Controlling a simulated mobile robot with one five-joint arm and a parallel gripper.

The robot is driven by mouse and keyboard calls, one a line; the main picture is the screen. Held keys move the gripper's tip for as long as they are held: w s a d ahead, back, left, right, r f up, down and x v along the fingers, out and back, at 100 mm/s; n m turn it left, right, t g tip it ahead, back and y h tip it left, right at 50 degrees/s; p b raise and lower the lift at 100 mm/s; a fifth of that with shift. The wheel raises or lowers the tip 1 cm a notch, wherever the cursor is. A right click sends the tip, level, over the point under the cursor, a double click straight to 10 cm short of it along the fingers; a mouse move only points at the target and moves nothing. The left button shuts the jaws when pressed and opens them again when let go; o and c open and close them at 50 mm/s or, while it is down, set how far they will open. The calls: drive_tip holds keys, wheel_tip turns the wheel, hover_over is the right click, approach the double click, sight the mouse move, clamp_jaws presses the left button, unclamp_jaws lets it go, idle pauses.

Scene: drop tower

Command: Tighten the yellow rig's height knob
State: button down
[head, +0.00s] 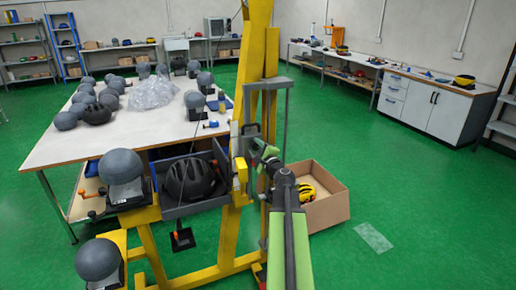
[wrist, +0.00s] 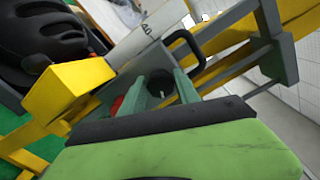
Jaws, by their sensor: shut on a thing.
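The yellow rig (head: 231,225) stands upright in the middle of the head view, with a grey carriage rail beside its post. My gripper (head: 257,152) reaches the rig's post at carriage height. In the wrist view my gripper's greenish fingers (wrist: 158,88) are shut on a dark round knob (wrist: 160,82), which is partly hidden between them. The knob sits against the rig's grey and yellow parts. In the head view my gripper and arm cover the knob.
A black helmet (head: 190,179) sits in a grey holder left of the post. Grey headforms (head: 120,166) stand near it. A white table (head: 60,148) is behind on the left. A cardboard box (head: 326,209) with a yellow helmet is on the right. Green floor is clear at far right.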

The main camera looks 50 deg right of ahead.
drive_tip(key=shift+s+d+n, duration=0.1)
drive_tip(key=shift+d+n, duration=0.05)
drive_tip(key=shift+n, duration=1)
drive_tip(key=shift+s+d+n, duration=0.1)
drive_tip(key=shift+n, duration=1.05)
drive_tip(key=c, duration=1.3)
unclamp_jaws()
drive_tip(key=shift+c, duration=0.2)
drive_tip(key=o, duration=0.4)
drive_tip(key=shift+s+a+r, duration=0.1)
drive_tip(key=shift+a+r, duration=0.05)
drive_tip(key=shift+o, duration=0.2)
